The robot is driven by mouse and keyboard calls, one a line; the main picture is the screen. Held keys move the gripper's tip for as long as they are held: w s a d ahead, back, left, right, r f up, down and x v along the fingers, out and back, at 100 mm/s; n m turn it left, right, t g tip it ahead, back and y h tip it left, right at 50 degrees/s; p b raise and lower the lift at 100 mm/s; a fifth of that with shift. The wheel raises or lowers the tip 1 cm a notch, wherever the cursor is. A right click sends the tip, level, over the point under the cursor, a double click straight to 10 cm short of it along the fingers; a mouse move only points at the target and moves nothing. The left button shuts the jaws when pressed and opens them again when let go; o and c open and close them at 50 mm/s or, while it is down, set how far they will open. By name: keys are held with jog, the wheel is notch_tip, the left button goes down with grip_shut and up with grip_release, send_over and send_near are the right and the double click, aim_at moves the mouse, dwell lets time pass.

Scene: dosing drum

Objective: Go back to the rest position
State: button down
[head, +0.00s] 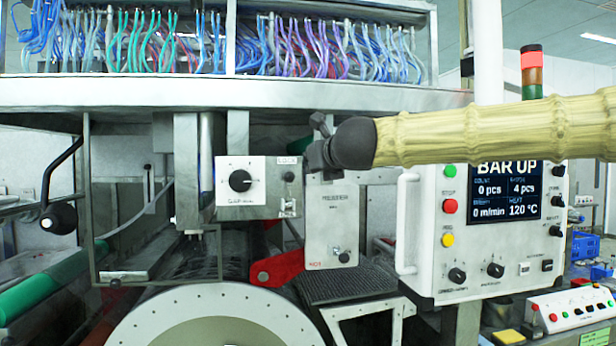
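My arm, in a ribbed pale-yellow sleeve, reaches in from the right in the head view and ends in my dark gripper (318,148). The gripper is near the middle of the view, in front of the machine, just right of a white box with a black gap knob (240,181) and a small lock switch (289,177). It appears above a grey-white panel (332,222). The gripper is small and seen from the side, so I cannot tell whether its fingers are open or touch anything.
A control panel (448,270) with a screen reading "BAR UP" stands right, partly behind my arm. A large pale drum (140,322) is at the lower left. A red lever (278,268) lies below the gripper. A button console (575,308) is at the lower right. Hoses and a beam run overhead.

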jog(key=shift+s+r, duration=0.2)
jog(key=shift+s, duration=0.1)
jog(key=shift+d, duration=0.1)
